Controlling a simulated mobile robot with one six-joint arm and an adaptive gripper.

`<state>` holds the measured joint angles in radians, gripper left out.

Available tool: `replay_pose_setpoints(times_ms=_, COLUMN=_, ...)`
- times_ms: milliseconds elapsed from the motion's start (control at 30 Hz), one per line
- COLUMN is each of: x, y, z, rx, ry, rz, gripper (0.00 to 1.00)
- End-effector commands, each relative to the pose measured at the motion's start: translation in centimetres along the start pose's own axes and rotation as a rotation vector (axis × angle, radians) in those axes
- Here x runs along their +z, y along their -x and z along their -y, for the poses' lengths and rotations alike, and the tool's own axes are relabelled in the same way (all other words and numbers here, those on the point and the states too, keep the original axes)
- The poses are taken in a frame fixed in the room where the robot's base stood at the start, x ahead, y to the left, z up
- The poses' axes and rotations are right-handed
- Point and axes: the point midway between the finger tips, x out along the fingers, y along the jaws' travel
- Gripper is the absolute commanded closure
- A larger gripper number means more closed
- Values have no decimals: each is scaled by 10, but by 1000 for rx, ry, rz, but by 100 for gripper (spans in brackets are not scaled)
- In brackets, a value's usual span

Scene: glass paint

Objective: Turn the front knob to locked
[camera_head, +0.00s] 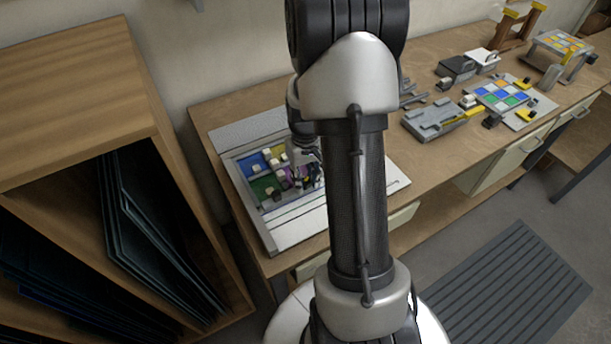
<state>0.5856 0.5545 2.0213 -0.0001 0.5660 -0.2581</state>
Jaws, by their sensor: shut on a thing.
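A grey-framed panel (237,178) lies on the left part of the workbench, with colored glass panes in blue, yellow, green and purple. Several small pale blocks or knobs stand on it, one of them a pale block (257,168) at its left. My gripper (311,183) is low over the right part of the panes, next to small purple and dark pieces. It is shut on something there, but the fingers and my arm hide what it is. I cannot make out which piece is the front knob, nor how it is turned.
A wooden rack (150,110) with dark sheets stands close at the left. Farther right on the workbench (425,162) are a grey fixture (440,118), a colored tile panel (502,95) and a dark box (457,68). A grey slatted mat (505,290) lies on the floor.

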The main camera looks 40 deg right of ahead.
Motion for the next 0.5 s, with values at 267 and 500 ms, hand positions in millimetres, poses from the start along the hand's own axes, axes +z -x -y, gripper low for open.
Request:
replay_pose_setpoints(times_ms=267, x=0, y=1, z=1, rx=0, ry=-248, rz=0, gripper=98)
replay_pose_setpoints(times_ms=500, x=-1, y=1, z=1, rx=0, ry=-414, rz=0, gripper=98)
